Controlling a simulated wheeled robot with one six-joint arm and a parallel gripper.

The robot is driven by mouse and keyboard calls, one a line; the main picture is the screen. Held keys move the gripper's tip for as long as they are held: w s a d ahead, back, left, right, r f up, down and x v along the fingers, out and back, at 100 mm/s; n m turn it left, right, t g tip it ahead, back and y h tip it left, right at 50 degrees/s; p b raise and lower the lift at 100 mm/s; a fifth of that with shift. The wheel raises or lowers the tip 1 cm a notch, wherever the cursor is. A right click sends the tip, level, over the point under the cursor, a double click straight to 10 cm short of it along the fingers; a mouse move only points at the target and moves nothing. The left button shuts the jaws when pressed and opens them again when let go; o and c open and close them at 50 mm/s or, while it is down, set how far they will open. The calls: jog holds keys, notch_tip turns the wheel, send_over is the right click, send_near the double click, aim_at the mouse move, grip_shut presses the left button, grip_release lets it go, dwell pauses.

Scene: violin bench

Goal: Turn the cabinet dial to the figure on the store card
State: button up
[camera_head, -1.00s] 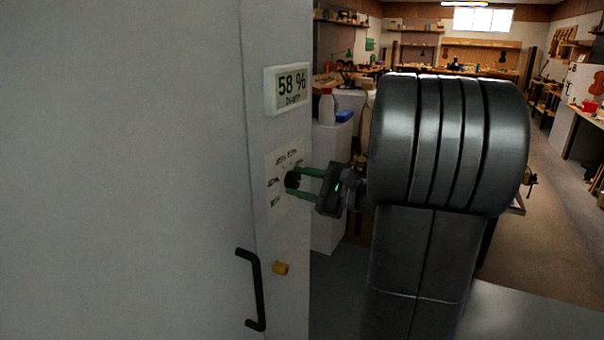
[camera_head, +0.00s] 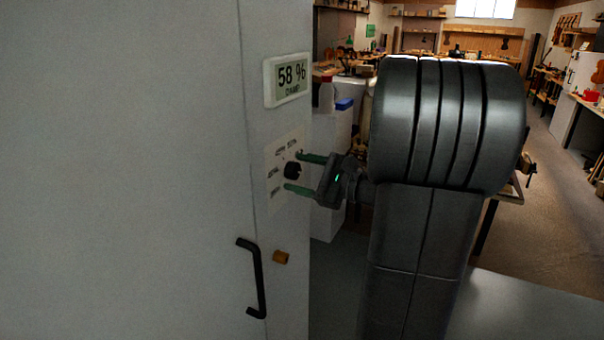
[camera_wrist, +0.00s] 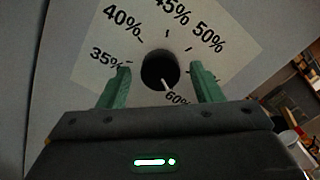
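The cabinet dial (camera_head: 292,171) is a round black knob on a pale scale plate (camera_head: 272,193) on the white cabinet. In the wrist view the dial (camera_wrist: 158,68) has a white pointer mark at its lower right, toward the 60% label. The 35%, 40%, 45% and 50% labels also show; part of the scale is hidden behind the right finger. My gripper (camera_head: 307,173) has green fingers, open, one on each side of the dial. In the wrist view my gripper (camera_wrist: 160,88) shows a gap between each finger and the knob. I see no store card.
A display (camera_head: 288,80) above the dial reads 58% with "DAMP" under it. A black door handle (camera_head: 254,278) and an orange-brown knob (camera_head: 280,257) are below. A white stand (camera_head: 330,200) with a blue item (camera_head: 344,104) is behind my gripper.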

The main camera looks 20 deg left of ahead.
jog(key=s+d+b, duration=0.2)
jog(key=d, duration=1.1)
jog(key=shift+d+b, duration=0.35)
jog(key=shift+b, duration=0.05)
jog(key=shift+a, duration=0.1)
jog(key=a+p, duration=0.1)
jog(key=a, duration=0.3)
jog(key=w+a, duration=0.1)
jog(key=a, duration=0.4)
jog(key=w+a+p, duration=0.1)
jog(key=a, duration=0.3)
jog(key=shift+a+p, duration=0.3)
jog(key=shift+p, duration=0.05)
jog(key=shift+d, duration=0.1)
